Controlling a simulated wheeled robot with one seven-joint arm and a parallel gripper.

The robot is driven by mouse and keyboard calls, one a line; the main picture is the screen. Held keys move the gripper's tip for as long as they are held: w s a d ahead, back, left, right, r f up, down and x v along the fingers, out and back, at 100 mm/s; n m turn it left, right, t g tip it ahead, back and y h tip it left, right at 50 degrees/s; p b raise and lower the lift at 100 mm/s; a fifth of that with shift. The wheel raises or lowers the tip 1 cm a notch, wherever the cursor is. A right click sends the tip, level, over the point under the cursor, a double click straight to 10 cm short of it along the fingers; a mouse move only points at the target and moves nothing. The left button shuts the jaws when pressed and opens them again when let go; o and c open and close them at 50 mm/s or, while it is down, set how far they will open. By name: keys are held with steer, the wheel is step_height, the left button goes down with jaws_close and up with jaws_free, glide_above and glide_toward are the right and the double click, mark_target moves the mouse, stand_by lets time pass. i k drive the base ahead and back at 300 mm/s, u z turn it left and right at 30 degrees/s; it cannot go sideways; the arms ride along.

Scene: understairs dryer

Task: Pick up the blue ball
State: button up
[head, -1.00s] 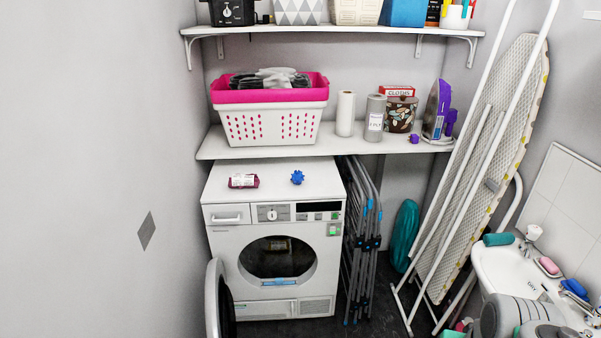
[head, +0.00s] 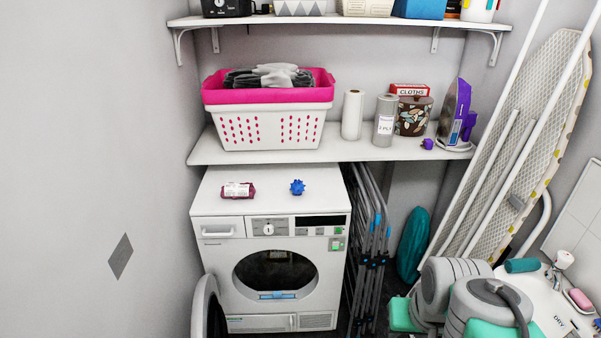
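The blue ball (head: 297,187) is small and spiky. It sits on the white top of the dryer (head: 272,202), right of the middle and toward the back. A dark red and white packet (head: 238,190) lies to its left, apart from it. My arm shows at the lower right, in front of the sink, well away from the ball. My gripper's fingers are not in view.
A shelf (head: 230,157) above the dryer holds a pink and white basket (head: 268,110), paper rolls and an iron (head: 455,115). The dryer's round door (head: 208,308) hangs open at lower left. Folded racks (head: 369,240) and an ironing board (head: 520,150) stand to the right.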

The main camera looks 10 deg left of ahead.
mark_target(298, 187)
steer(key=i, duration=1.3)
steer(key=u, duration=3.05)
